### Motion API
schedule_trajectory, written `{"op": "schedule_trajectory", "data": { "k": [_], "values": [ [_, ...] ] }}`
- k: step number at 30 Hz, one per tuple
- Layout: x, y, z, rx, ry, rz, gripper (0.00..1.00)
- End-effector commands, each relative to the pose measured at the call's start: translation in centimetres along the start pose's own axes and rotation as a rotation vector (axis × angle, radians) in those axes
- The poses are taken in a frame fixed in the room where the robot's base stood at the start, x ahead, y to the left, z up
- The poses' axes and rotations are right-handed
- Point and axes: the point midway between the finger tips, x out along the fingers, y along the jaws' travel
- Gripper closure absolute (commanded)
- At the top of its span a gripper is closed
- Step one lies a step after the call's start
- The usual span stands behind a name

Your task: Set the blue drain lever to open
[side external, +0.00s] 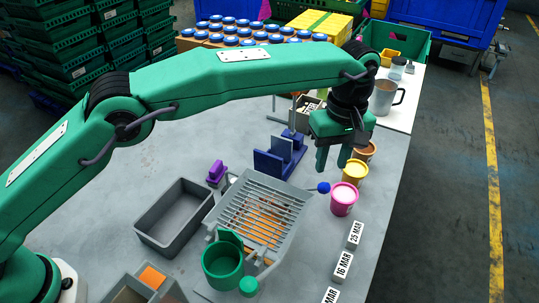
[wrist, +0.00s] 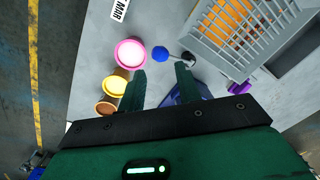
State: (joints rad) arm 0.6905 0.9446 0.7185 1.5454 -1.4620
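The blue drain lever (side external: 324,187) has a round blue knob on a thin rod at the right side of the grey slatted drain box (side external: 262,212). In the wrist view the blue knob (wrist: 159,54) shows just beyond the gap between my fingertips, with its rod running right toward the box. My gripper (side external: 333,161) is open and empty, above the table and behind the knob in the side view. In the wrist view its two green fingers (wrist: 160,72) are apart and do not visibly touch the knob. Orange contents show under the slats.
A pink tub (side external: 344,200), a yellow tub (side external: 355,172) and a brown tub (side external: 365,150) stand close to the right of my fingers. A blue stand (side external: 279,160) is to the left. Date blocks (side external: 344,266) line the table's right edge. A grey bin (side external: 172,215) stands left.

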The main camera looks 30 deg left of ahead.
Motion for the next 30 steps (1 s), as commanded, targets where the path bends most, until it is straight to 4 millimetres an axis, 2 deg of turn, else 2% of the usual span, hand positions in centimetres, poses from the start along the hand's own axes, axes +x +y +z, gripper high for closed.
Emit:
{"op": "schedule_trajectory", "data": {
  "k": [18, 30],
  "values": [
    [6.3, -0.1, 0.0, 0.001, 0.0, 0.0, 0.66],
    [7.0, 0.0, 0.0, 0.001, 0.0, 0.002, 0.66]
  ]
}}
